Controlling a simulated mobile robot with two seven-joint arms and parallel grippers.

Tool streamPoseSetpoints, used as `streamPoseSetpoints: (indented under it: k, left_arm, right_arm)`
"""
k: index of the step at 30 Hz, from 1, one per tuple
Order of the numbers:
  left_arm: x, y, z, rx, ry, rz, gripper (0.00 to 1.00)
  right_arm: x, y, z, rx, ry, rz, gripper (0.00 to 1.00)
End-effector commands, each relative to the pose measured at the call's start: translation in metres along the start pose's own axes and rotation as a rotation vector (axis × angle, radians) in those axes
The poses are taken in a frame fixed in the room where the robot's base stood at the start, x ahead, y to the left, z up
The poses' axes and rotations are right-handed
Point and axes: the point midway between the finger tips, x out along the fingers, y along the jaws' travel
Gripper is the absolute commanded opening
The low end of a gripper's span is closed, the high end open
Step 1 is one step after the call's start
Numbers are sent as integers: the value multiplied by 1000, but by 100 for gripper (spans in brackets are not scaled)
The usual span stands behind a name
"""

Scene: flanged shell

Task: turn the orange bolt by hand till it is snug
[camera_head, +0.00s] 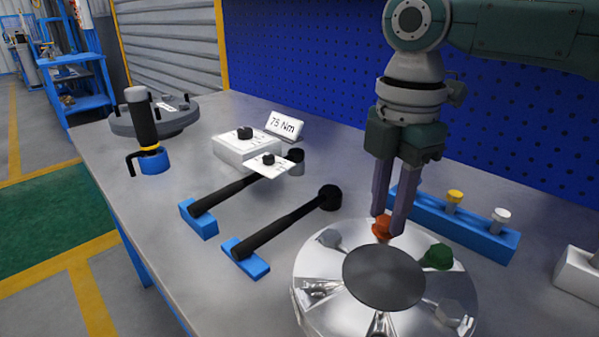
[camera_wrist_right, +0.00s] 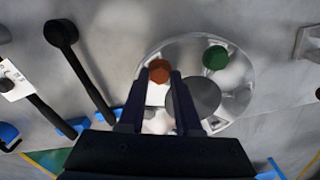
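The orange bolt (camera_head: 382,228) stands in the flange of a shiny round shell (camera_head: 312,262), on the side near the blue rack. It also shows in the right wrist view (camera_wrist_right: 159,71). My right gripper (camera_head: 388,222) points down at the bolt, with its two fingers apart. In the right wrist view the fingertips (camera_wrist_right: 157,80) lie to either side of the orange head, with a small gap visible. I cannot tell how far down the fingers reach. My left gripper is not in view.
A green bolt (camera_head: 438,257) and several grey bolts sit around the shell's dark centre cap (camera_head: 384,277). A blue rack (camera_head: 480,232) holds yellow and white bolts behind. Two black wrenches (camera_head: 285,228) lie on blue stands at left. A "75 Nm" sign (camera_head: 285,126) stands further back.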

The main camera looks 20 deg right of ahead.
Motion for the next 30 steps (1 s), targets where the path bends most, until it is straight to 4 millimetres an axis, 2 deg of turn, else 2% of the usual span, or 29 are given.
streamPoseSetpoints:
  k: [1,8,20,30]
  left_arm:
    - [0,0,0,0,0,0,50]
    - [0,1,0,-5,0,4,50]
    - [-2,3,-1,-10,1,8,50]
    - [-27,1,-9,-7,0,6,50]
  right_arm:
    - [0,0,0,0,0,0,26]
    - [0,0,0,0,0,0,0]
    - [-1,0,0,7,1,-1,0]
    - [-5,-1,-1,147,3,-5,0]
